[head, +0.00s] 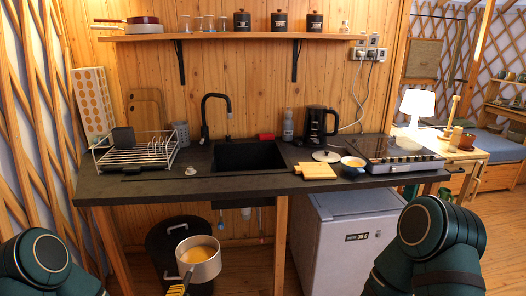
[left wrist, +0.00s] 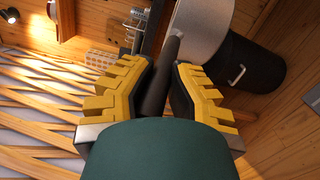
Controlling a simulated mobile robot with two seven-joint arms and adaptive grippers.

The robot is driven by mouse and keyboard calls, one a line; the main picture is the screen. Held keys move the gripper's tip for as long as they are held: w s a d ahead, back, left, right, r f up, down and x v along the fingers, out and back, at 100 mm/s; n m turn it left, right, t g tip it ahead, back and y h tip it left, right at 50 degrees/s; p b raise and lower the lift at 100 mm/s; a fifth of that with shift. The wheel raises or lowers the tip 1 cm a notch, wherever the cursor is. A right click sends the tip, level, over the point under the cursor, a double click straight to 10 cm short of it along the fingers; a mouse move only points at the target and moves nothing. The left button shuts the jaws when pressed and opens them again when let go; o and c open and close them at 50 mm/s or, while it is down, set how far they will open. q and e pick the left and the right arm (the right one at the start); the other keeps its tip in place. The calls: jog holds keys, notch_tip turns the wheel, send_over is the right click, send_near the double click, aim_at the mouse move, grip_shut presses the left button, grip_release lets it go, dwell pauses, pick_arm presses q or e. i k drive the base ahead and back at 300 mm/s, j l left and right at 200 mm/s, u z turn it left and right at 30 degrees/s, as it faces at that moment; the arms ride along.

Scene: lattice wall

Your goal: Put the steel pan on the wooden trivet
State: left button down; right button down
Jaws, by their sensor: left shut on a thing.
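The steel pan (head: 205,272) is held in the air in front of the counter, at the lower middle left of the head view. Something yellow shows inside it. My left gripper (head: 179,287) is shut on its handle, with only the yellow finger ends visible there. In the left wrist view the yellow fingers (left wrist: 164,72) close around the dark handle (left wrist: 157,88), and the pan's steel side (left wrist: 208,22) lies beyond them. The wooden trivet (head: 316,171), a pale flat square, lies on the counter near its front edge. My right gripper is outside both views.
The dark counter (head: 240,183) holds a lid (head: 326,156) behind the trivet and a small bowl (head: 353,163) right of it. A cooktop (head: 395,150) is farther right. The sink (head: 250,155) is left of the trivet. A black bin (head: 168,248) stands below, behind the pan.

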aim_at(315, 178)
jog(key=i+l+z, duration=0.35)
jog(key=l+z, duration=0.15)
jog(key=l, duration=0.25)
jog(key=i+l+z, duration=0.15)
jog(key=l+z, duration=0.15)
